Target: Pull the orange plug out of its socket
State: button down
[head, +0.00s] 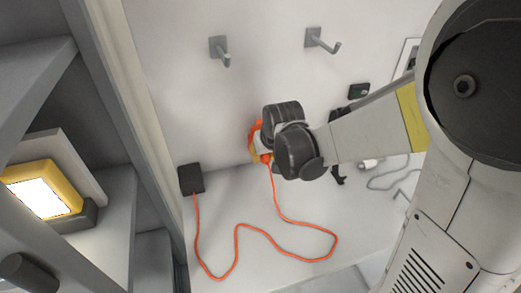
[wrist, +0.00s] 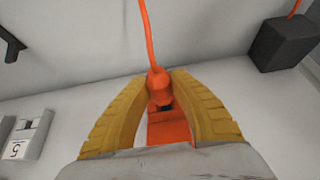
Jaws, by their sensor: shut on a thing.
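My gripper (head: 257,143) is in front of the white wall in the head view, its yellow fingers partly hidden by my dark wrist. In the wrist view its two yellow fingers (wrist: 160,95) are closed on the orange plug (wrist: 157,86), one on each side. An orange cable (wrist: 148,35) leaves the plug's end. A dark part and a flat orange piece (wrist: 168,128) show between the fingers. The plug also shows in the head view (head: 265,158). I cannot make out the socket or tell whether the plug is seated in it.
The orange cable (head: 236,235) loops over the white surface to a black box (head: 191,178). Two grey hooks (head: 220,50) (head: 320,40) stick out of the wall above. A shelf with a yellow-framed lamp (head: 45,190) stands at left. A small dark box (head: 358,91) is at right.

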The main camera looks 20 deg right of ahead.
aim_at(267, 163)
jog(key=shift+s, duration=1.5)
dwell(0.4)
